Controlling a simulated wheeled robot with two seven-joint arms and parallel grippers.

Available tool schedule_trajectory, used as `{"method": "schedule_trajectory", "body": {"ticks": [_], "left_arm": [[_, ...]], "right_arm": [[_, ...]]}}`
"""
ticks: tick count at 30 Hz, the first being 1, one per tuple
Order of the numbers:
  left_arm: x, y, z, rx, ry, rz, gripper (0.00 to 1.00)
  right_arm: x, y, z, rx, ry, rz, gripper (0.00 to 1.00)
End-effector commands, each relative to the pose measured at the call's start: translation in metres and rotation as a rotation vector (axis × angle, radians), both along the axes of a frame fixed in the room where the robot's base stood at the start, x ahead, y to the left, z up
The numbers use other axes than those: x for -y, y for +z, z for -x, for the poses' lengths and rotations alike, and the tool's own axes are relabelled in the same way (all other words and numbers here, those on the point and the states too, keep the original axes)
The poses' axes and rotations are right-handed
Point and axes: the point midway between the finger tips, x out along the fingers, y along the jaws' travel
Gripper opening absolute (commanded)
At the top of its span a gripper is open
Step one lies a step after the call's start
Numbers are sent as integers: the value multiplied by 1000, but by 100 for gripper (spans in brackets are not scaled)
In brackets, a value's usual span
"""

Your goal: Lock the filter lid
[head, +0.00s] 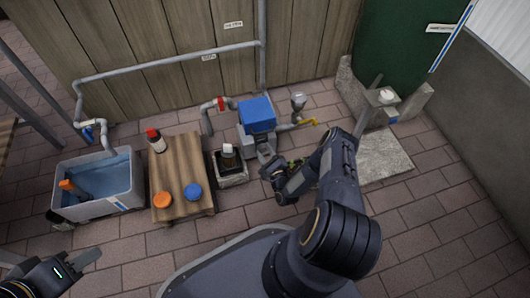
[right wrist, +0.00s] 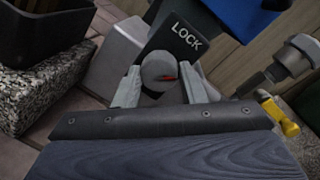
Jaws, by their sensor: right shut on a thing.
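The filter unit has a blue top (head: 257,113) and a grey body, and stands on the brick floor near the plank wall. In the right wrist view a dark panel marked LOCK (right wrist: 187,40) sits above a round grey knob (right wrist: 158,70) with a red mark. My right gripper (right wrist: 161,90) is shut on the knob, with one pale finger on each side. In the head view my right gripper (head: 272,170) is just in front of the unit, and the knob cannot be made out. My left gripper (head: 88,258) is at the lower left, away from the unit; its jaws are unclear.
A yellow-handled valve (head: 310,122) is right of the unit, also in the right wrist view (right wrist: 281,115). A stone-like box (head: 231,172) holding a bottle stands left of it. Further left are a wooden table (head: 180,165) and a water basin (head: 100,207). The right floor is mostly clear.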

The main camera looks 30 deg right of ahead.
Motion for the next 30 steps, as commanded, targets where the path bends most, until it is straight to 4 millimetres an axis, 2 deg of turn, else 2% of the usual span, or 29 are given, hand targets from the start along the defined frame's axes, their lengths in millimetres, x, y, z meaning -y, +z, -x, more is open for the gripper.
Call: {"method": "schedule_trajectory", "body": {"ticks": [21,30], "left_arm": [[0,0,0,0,0,0,36],[0,0,0,0,0,0,36]], "right_arm": [[-1,1,0,-151,2,616,14],[-1,1,1,-203,0,829,14]]}}
